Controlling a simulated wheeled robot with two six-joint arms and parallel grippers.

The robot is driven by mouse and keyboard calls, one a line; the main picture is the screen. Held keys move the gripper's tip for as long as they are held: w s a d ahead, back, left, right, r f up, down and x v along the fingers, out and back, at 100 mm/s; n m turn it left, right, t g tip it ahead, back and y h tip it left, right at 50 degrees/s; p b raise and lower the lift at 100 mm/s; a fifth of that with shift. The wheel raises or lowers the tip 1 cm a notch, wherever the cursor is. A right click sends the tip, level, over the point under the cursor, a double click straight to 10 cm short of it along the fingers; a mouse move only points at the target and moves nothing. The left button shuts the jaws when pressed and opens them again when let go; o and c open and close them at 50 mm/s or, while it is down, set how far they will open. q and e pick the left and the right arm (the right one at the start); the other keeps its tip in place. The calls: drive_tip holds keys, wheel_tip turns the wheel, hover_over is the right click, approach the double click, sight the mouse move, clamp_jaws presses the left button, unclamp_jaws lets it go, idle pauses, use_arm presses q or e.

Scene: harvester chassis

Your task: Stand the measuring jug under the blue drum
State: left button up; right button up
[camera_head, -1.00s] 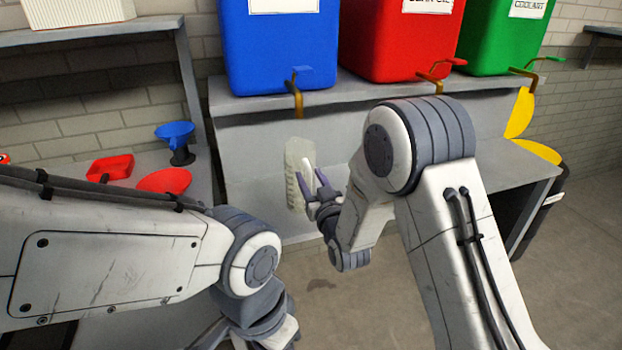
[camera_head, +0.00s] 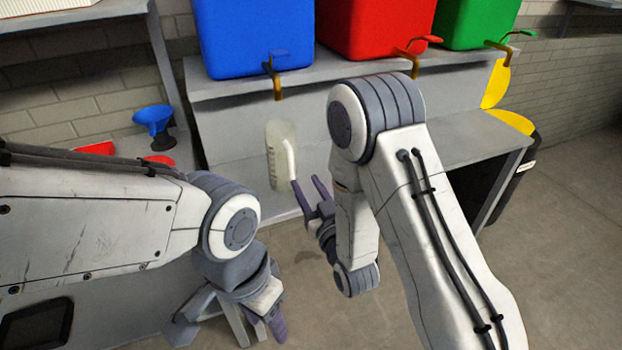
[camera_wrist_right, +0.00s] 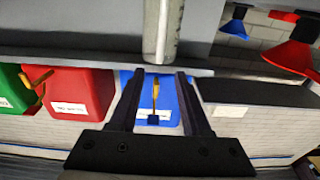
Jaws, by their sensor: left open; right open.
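My left gripper (camera_head: 260,325) is open and empty at the lower left, away from the jug.
A red drum (camera_head: 370,30) and a green drum (camera_head: 475,20) stand beside the blue one on the raised shelf (camera_head: 220,82). A blue funnel (camera_head: 154,118) and red items (camera_head: 95,147) are at the left.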

drive_tip(key=s+a+n+g+h+p, duration=0.1)
drive_tip(key=s+a+n+g+p, duration=0.15)
drive_tip(key=s+a+g, duration=0.5)
use_arm(q)
wheel_tip(320, 180, up, 4)
drive_tip(key=shift+f, duration=0.1)
use_arm(e)
drive_tip(key=s+d+r+g+h, duration=0.1)
drive_tip(key=s+d+r+g, duration=0.1)
drive_tip(key=s, duration=0.5)
drive_tip(key=s+d+r+n+g+h, duration=0.1)
drive_tip(key=s+d+g, duration=0.3)
drive_tip(key=s, duration=0.4)
drive_tip(key=s+d+r+g+h, duration=0.1)
drive_tip(key=s+d+r+g, duration=0.2)
drive_tip(key=s, duration=0.4)
drive_tip(key=shift+s+g+h, duration=0.35)
drive_tip(key=shift+g+h, duration=0.05)
drive_tip(key=shift+g, duration=0.35)
